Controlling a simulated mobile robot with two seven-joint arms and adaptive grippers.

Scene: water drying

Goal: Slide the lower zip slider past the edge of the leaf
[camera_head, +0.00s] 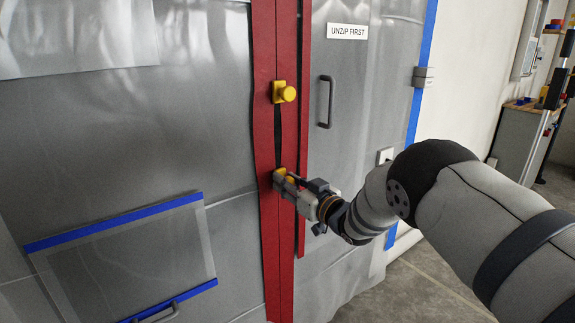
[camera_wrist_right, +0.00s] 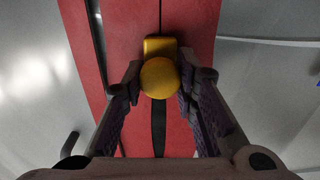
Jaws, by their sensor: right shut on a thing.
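The lower zip slider, a yellow block with a round knob (camera_head: 279,174), sits on the red zip strip (camera_head: 268,130). My right gripper (camera_head: 287,181) is shut on its knob. In the right wrist view the yellow knob (camera_wrist_right: 160,78) lies between the two fingers of my right gripper (camera_wrist_right: 158,82). The upper yellow slider (camera_head: 284,92) sits higher on the strip. A dark gap runs between the sliders; below the lower one only a thin seam shows. Which edge counts as the leaf's edge I cannot tell. My left gripper is out of view.
A grey panel with a dark handle (camera_head: 325,101) and an "UNZIP FIRST" sign (camera_head: 347,31) lies right of the strip. A second red strip (camera_head: 304,60) runs alongside. A blue-edged flap (camera_head: 130,262) is at lower left. A workbench (camera_head: 521,145) stands far right.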

